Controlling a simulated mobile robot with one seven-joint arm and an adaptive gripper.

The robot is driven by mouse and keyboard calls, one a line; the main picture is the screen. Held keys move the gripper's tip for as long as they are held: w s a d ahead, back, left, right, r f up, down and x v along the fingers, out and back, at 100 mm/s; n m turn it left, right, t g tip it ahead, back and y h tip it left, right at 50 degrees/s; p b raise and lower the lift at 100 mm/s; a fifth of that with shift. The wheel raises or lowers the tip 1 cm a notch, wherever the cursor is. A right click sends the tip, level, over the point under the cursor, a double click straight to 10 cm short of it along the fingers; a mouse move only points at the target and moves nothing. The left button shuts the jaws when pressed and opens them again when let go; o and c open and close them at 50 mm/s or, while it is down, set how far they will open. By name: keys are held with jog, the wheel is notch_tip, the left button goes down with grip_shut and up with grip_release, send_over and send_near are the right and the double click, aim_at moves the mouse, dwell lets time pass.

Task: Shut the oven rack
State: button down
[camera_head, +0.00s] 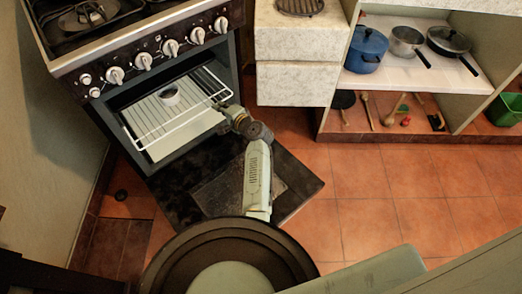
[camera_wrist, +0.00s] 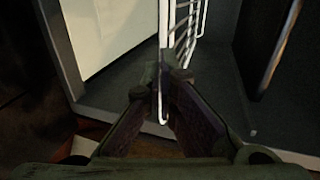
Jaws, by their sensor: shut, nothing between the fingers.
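The white wire oven rack (camera_head: 150,112) sits in the open oven (camera_head: 98,105) in the head view, with its front rail near the opening. Its white bars (camera_wrist: 187,28) also show in the wrist view. My gripper (camera_head: 226,112) is at the rack's right front corner. In the wrist view the fingers (camera_wrist: 164,80) are shut with nothing held, close against a white bar. Whether they touch it I cannot tell. The oven door (camera_head: 298,182) is folded down, partly hidden under my arm.
A pale panel (camera_head: 188,136) lies below the front rail. Drawers (camera_head: 293,84) stand right of the oven, and a shelf with a blue pot (camera_head: 366,49) is farther right. The tiled floor (camera_head: 400,205) is clear there.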

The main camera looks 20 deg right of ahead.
jog(key=shift+w+a+b, duration=0.15)
jog(key=shift+w+a, duration=0.1)
jog(key=shift+w, duration=0.4)
jog(key=shift+w+a+b, duration=0.15)
jog(key=shift+w+a, duration=0.1)
jog(key=shift+w, duration=0.35)
